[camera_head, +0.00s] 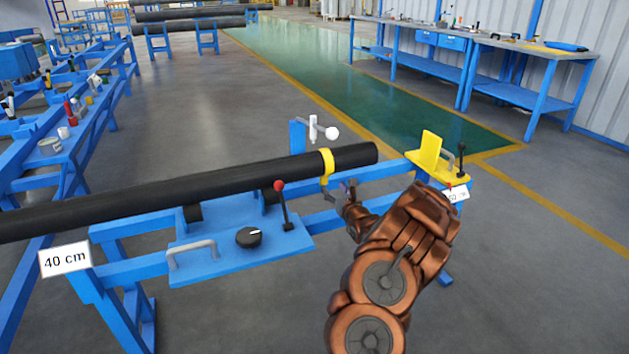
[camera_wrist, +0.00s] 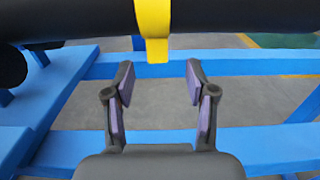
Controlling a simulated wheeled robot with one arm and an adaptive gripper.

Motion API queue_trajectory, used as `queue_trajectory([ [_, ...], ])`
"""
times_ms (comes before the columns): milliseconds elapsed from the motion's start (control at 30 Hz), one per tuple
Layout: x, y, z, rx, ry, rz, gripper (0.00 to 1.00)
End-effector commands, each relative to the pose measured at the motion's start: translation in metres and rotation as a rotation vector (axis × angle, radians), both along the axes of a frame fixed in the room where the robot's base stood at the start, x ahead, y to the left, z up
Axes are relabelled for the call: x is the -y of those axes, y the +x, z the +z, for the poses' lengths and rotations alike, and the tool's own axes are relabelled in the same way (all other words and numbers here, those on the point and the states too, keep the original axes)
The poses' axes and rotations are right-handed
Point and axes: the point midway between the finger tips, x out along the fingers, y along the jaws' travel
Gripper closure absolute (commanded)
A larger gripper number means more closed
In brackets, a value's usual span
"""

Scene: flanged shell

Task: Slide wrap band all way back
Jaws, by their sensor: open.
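The yellow wrap band (camera_head: 327,166) is around the black pipe (camera_head: 230,185), near the pipe's right end in the head view. In the wrist view the band (camera_wrist: 153,30) hangs down over the pipe (camera_wrist: 240,15), with its lower end just ahead of the gap between my fingers. My gripper (camera_head: 338,190) is beside the band, on the near side of the pipe. In the wrist view my gripper (camera_wrist: 158,85) is open and empty, its fingertips a little short of the band. The band's far side is hidden behind the pipe.
The pipe rests on a blue stand (camera_head: 130,235) with a red-knobbed lever (camera_head: 283,200), a black dial (camera_head: 249,237) and a grey handle (camera_head: 192,250). A yellow stop (camera_head: 433,160) stands on the rail to the right. A white-knobbed fitting (camera_head: 318,130) stands behind the pipe. A "40 cm" sign (camera_head: 66,260) is at left.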

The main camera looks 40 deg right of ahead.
Motion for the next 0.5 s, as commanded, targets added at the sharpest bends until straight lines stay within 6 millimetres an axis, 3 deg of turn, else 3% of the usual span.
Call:
queue_trajectory([
  [167, -0.001, 0.014, -0.003, -0.003, 0.002, 0.004, 0.44],
  [500, 0.006, 0.060, -0.004, -0.004, 0.000, 0.017, 0.44],
])
